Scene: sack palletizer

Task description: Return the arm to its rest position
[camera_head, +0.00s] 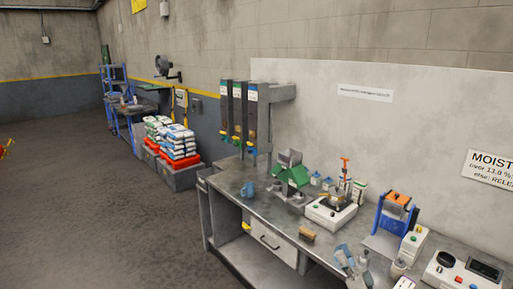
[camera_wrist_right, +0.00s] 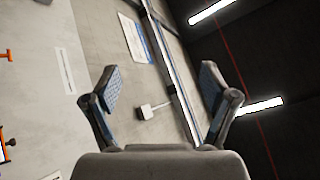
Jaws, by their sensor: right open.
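My right gripper (camera_head: 354,258) shows at the bottom of the head view, in front of the workbench's front edge, with blue finger pads. In the right wrist view my right gripper (camera_wrist_right: 158,85) has its two fingers spread wide with nothing between them. My left gripper and left arm are not in view.
The metal workbench (camera_head: 232,183) holds a green-topped device (camera_head: 292,176), a wooden brush (camera_head: 307,234), a scale (camera_head: 330,212) and a blue-framed device (camera_head: 391,214). The floor (camera_head: 90,215) left of the bench is clear.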

